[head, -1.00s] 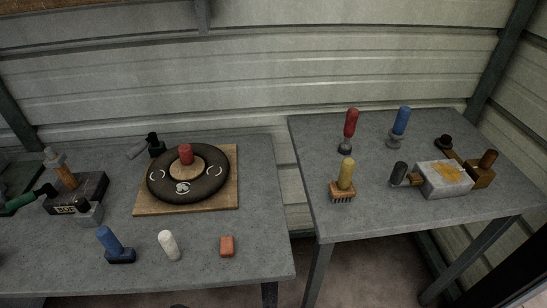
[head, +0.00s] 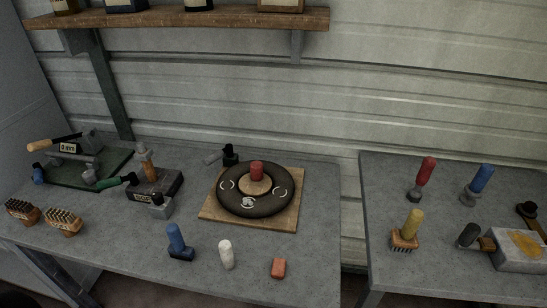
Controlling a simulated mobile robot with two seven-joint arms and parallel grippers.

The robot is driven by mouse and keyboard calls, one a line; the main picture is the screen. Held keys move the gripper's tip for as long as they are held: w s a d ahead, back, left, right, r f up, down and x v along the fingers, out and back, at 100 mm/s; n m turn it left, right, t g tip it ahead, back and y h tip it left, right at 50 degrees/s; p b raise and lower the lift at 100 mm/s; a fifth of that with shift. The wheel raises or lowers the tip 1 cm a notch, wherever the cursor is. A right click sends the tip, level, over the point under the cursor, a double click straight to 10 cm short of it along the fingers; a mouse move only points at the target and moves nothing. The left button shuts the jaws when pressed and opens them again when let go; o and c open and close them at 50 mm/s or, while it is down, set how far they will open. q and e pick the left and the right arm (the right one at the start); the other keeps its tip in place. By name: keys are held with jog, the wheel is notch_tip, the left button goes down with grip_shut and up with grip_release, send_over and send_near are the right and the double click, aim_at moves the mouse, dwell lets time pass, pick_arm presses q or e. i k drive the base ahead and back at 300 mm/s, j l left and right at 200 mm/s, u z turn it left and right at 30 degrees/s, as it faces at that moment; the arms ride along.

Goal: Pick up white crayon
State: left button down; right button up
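The white crayon (head: 227,254) stands upright near the front edge of the left table (head: 120,248). It is a short, thick white stick with a rounded top. A blue-handled tool (head: 177,243) stands to its left and a small orange-red block (head: 278,268) lies to its right. Nothing touches the crayon. Neither of my grippers shows in the head view.
Behind the crayon, a dark ring (head: 281,203) with a red-topped centre lies on a wooden board (head: 289,226). Two brushes (head: 63,222) sit at the left. A gap separates the right table (head: 440,285). A wooden shelf (head: 230,19) hangs above.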

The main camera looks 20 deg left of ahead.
aim_at(224, 246)
jog(key=u, duration=1.2)
